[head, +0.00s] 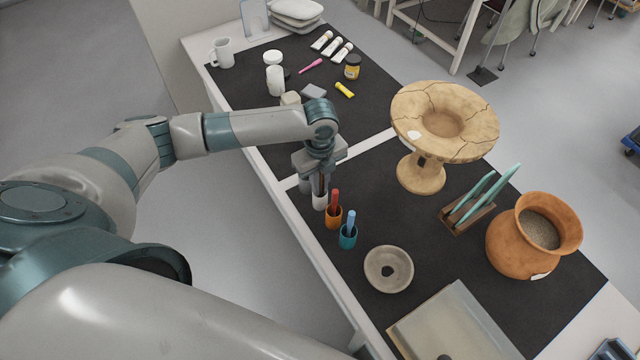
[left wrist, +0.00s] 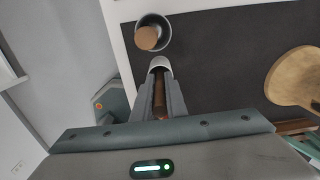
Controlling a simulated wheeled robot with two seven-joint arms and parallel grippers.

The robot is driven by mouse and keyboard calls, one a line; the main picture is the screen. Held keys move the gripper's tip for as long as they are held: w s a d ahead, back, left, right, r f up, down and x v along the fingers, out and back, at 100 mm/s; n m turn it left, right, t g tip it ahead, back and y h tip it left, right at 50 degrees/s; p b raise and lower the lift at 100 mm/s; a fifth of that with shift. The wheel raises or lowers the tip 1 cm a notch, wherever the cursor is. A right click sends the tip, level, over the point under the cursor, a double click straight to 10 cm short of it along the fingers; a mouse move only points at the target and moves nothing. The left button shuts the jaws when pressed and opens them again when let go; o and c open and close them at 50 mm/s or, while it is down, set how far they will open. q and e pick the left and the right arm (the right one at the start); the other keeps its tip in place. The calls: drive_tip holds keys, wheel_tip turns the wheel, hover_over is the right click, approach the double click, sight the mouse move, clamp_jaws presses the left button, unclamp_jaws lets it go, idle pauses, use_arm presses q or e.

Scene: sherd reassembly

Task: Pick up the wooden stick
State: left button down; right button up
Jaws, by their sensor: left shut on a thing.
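The wooden stick (left wrist: 159,96) is brown and shows in the left wrist view between my gripper's fingers, its far end by the rim of a white cup (head: 319,202). My left gripper (head: 319,178) is shut on the stick, just above that cup. In the head view the stick is mostly hidden by the fingers; I cannot tell how deep it sits in the cup. My right gripper is not in view.
A grey cup (left wrist: 141,24) with a brown round-topped object stands beside the white cup. Orange (head: 333,218) and blue (head: 348,238) cups with handled tools stand nearer.

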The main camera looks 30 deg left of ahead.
use_arm(q)
drive_tip(key=shift+r, duration=0.15)
drive_tip(key=shift+r+b, duration=0.35)
drive_tip(key=shift+r, duration=0.35)
wheel_tip(320, 180, up, 8)
drive_tip(key=shift+f+b, duration=0.25)
drive_tip(key=shift+b, duration=0.8)
drive_tip(key=shift+r, duration=0.4)
drive_tip(key=shift+s, duration=0.1)
